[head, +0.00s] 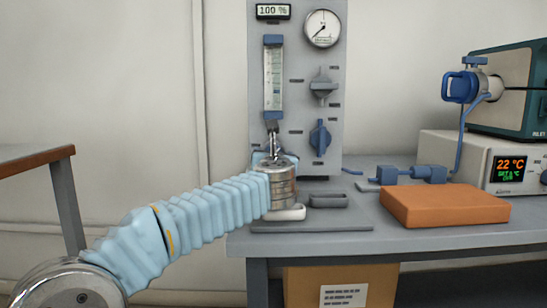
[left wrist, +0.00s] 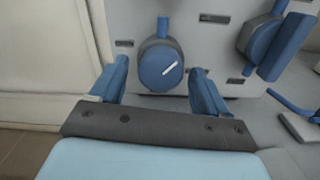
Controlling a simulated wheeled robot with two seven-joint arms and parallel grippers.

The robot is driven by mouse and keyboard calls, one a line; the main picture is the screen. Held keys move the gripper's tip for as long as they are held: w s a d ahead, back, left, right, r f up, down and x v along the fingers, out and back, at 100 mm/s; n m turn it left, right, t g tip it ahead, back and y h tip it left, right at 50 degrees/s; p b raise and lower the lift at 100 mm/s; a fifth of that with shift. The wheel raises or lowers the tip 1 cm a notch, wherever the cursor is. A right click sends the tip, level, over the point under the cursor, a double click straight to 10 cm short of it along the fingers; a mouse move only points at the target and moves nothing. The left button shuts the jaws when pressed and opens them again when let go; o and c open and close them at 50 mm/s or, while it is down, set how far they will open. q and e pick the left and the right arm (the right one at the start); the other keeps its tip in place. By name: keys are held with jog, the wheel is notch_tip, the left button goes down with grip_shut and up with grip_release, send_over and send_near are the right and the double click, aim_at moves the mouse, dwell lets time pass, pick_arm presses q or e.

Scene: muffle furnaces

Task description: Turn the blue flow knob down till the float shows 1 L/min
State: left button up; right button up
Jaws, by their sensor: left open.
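The blue round flow knob (left wrist: 160,66) with a white pointer line faces me in the left wrist view; the line slants up to the right. My left gripper (left wrist: 158,78) is open, one finger on each side of the knob, with a visible gap to the right finger. I cannot tell whether the fingertips reach past its face. In the head view my left gripper (head: 272,148) is below the flow tube (head: 273,78) and hides most of the knob. The tube is upright with a scale; its float is too small to read. My right gripper is not in view.
On the grey panel (head: 300,60) are a display (head: 273,11) reading 100 %, a round gauge (head: 323,28), a grey knob (head: 323,86) and another blue knob (head: 320,138) close at right. An orange block (head: 443,205) lies on the bench (head: 330,240). Free space is at left.

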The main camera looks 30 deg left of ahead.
pick_arm(q)
jog(key=c, duration=1)
jog(key=shift+r+m+p, duration=0.2)
jog(key=shift+m+p, duration=0.5)
jog(key=shift+c, duration=0.2)
jog(key=shift+f+m, duration=0.1)
jog(key=shift+m, duration=0.7)
jog(key=shift+f, duration=0.1)
jog(key=o, duration=1)
jog(key=shift+o, duration=0.2)
jog(key=v, duration=1.3)
jog(key=shift+s+d, duration=0.15)
jog(key=shift+s, duration=0.25)
